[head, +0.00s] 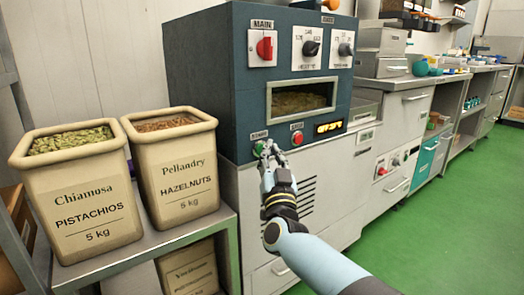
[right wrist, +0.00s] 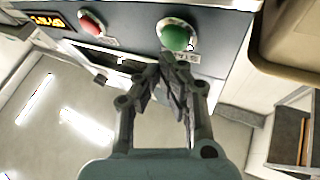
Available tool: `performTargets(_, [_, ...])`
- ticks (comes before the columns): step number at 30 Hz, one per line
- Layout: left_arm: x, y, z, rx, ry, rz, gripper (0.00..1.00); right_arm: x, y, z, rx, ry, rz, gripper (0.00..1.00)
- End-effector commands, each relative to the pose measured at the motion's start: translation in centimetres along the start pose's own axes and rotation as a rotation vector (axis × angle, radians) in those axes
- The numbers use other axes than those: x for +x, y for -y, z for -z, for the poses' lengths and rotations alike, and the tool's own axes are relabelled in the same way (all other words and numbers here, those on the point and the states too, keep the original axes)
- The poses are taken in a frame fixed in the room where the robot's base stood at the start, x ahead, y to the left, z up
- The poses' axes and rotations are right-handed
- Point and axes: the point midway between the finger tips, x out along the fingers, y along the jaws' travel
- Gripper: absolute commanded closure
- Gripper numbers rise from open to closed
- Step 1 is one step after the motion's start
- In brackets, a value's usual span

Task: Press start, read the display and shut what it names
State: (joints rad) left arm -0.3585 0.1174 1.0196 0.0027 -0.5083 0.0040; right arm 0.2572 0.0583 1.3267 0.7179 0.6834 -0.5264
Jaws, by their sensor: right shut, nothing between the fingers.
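My left gripper is not in view.
A red MAIN switch (head: 264,47) and two dark knobs (head: 311,48) (head: 345,49) are above the machine's window (head: 300,98). Bins of pistachios (head: 80,195) and hazelnuts (head: 178,175) stand on a shelf at left. Counters line the right; the green floor (head: 450,215) is clear.

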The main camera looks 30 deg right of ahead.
Motion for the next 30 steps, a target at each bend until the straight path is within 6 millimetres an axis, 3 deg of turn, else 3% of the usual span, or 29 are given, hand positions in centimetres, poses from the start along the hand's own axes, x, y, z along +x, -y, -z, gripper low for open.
performTargets(30, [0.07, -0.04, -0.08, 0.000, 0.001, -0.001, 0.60, 0.65, 0.35, -0.31, 0.000, 0.000, 0.000, 1.00])
